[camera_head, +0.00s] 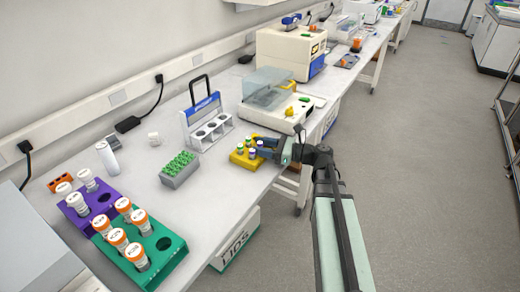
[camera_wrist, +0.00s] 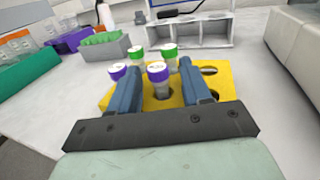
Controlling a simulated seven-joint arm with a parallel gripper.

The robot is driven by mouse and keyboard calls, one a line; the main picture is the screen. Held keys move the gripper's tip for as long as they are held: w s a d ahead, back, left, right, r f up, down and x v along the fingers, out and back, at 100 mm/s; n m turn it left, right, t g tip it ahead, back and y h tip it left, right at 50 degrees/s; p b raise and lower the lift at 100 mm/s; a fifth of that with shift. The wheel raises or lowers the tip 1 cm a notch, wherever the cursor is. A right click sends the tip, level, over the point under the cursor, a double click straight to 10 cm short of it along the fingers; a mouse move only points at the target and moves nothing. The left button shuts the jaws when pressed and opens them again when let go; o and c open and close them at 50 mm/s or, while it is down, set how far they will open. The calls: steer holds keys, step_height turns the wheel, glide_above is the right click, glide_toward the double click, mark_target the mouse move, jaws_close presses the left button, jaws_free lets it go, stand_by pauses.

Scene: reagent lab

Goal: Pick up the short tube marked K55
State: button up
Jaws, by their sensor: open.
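A yellow rack (camera_head: 240,163) with several short tubes stands near the bench's front edge. It fills the middle of the wrist view (camera_wrist: 222,92). A purple-capped tube (camera_wrist: 157,72) stands in the rack between the fingers of my gripper (camera_wrist: 157,84). Another purple-capped tube (camera_wrist: 119,72) is left of the left finger, and two green-capped tubes (camera_wrist: 138,53) (camera_wrist: 169,49) stand behind. The cap lettering is too small to read, so I cannot tell which is K55. My gripper (camera_head: 259,147) is open, its fingers on either side of the near purple-capped tube, apart from it.
A grey rack of green-capped tubes (camera_head: 179,177) stands left of the yellow rack. A white-and-blue pipette stand (camera_head: 207,133) is behind it. A balance (camera_head: 270,112) stands beyond. Purple (camera_head: 96,208) and green (camera_head: 165,247) racks hold larger tubes at lower left.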

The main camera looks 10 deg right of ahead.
steer(key=shift+w+a, duration=0.15)
steer(key=shift+a, duration=0.15)
steer(key=shift+c, duration=0.4)
jaws_close()
